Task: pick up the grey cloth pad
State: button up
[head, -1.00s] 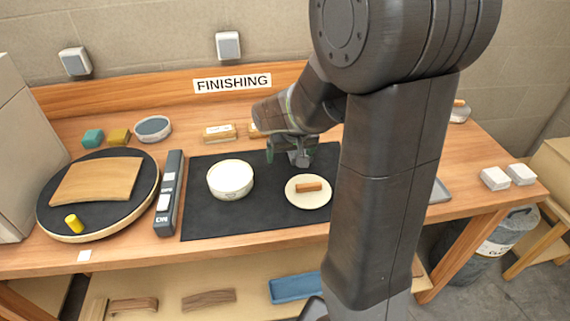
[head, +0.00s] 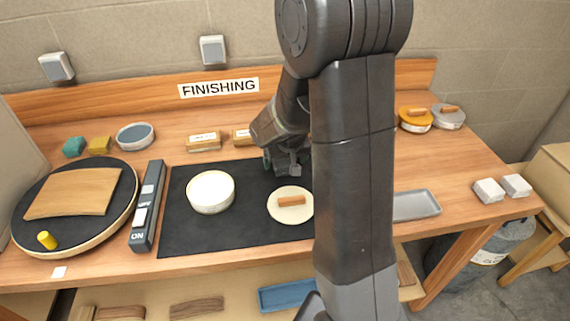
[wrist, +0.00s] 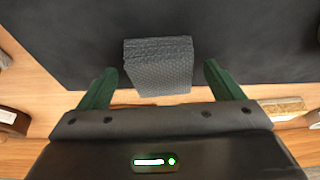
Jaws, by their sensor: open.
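The grey cloth pad (wrist: 158,68), a folded, textured block, lies on the dark mat (wrist: 240,40) near its edge in the wrist view. My gripper (wrist: 160,74) is open, with one green finger on each side of the pad and a gap at both sides. The fingers appear apart from the pad. In the head view my gripper (head: 282,166) is low over the back of the mat, right of the white bowl (head: 211,191). The pad cannot be told clearly from the gripper there.
A round lid with a wooden handle (head: 291,203) lies on the mat in front of my gripper. Wooden blocks (head: 204,142) stand behind the mat. A switch bar (head: 147,205) and round turntable (head: 125,215) are left. A grey tray (head: 416,205) is right.

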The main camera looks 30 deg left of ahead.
jog(key=c, duration=1.1)
jog(key=shift+o, duration=0.2)
